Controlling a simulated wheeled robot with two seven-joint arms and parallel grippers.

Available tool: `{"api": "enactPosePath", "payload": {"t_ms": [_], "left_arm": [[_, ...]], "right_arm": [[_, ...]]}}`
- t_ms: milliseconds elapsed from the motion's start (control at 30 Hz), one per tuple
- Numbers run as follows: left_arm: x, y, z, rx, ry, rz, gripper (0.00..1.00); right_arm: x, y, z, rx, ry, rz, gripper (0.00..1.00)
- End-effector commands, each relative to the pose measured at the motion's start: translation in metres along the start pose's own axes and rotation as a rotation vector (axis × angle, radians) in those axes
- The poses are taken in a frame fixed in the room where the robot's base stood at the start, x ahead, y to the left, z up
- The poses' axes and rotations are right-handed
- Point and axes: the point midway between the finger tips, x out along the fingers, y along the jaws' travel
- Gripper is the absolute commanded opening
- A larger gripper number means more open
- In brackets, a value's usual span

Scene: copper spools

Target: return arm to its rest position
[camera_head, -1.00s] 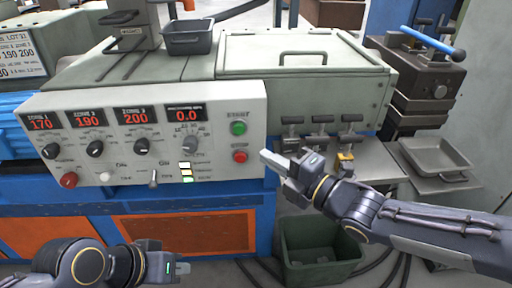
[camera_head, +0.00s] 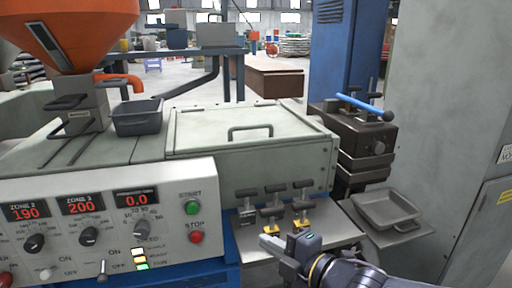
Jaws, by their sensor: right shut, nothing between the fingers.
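My right arm (camera_head: 345,275) comes in from the lower right, mostly cut off by the frame's bottom edge. My left gripper is out of the frame.
A control panel (camera_head: 115,220) with dials and red displays is at the left. A dark bin (camera_head: 138,117) sits on the machine top beside a lidded cover (camera_head: 250,130). A grey tray (camera_head: 388,210) stands at the right, below a dark block with a blue bar (camera_head: 360,105).

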Motion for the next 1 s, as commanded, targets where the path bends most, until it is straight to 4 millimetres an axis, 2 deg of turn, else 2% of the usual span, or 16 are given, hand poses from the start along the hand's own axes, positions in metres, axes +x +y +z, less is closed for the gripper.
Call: {"api": "enactPosePath", "payload": {"t_ms": [33, 100, 200, 267, 300, 400, 567, 700, 733, 1000], "left_arm": [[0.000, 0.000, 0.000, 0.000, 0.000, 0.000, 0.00], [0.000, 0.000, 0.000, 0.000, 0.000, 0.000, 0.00], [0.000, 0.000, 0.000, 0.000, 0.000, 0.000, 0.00], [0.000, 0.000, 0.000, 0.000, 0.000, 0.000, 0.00], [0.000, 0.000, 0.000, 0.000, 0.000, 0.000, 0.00], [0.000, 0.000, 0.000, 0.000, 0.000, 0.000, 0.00], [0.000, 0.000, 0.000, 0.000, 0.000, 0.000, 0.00], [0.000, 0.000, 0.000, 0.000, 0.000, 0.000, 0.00], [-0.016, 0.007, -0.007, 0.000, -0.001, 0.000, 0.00], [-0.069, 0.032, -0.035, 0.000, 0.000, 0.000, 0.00]], "right_arm": [[-0.022, -0.001, 0.025, 0.117, -0.130, -0.034, 0.00], [-0.060, -0.014, 0.060, 0.358, -0.330, -0.080, 0.00], [-0.120, -0.041, 0.087, 0.739, -0.581, -0.104, 0.00], [-0.151, -0.058, 0.090, 0.953, -0.693, -0.103, 0.00], [-0.168, -0.069, 0.089, 1.083, -0.753, -0.098, 0.00], [-0.203, -0.093, 0.077, 1.377, -0.864, -0.088, 0.00], [-0.239, -0.123, 0.044, 1.779, -0.968, -0.084, 0.00], [-0.260, -0.143, 0.007, 2.098, -1.012, -0.106, 0.00], [-0.261, -0.123, 0.006, 2.079, -1.014, -0.110, 0.00], [-0.270, -0.061, -0.005, 2.065, -1.015, -0.111, 0.00]]}}
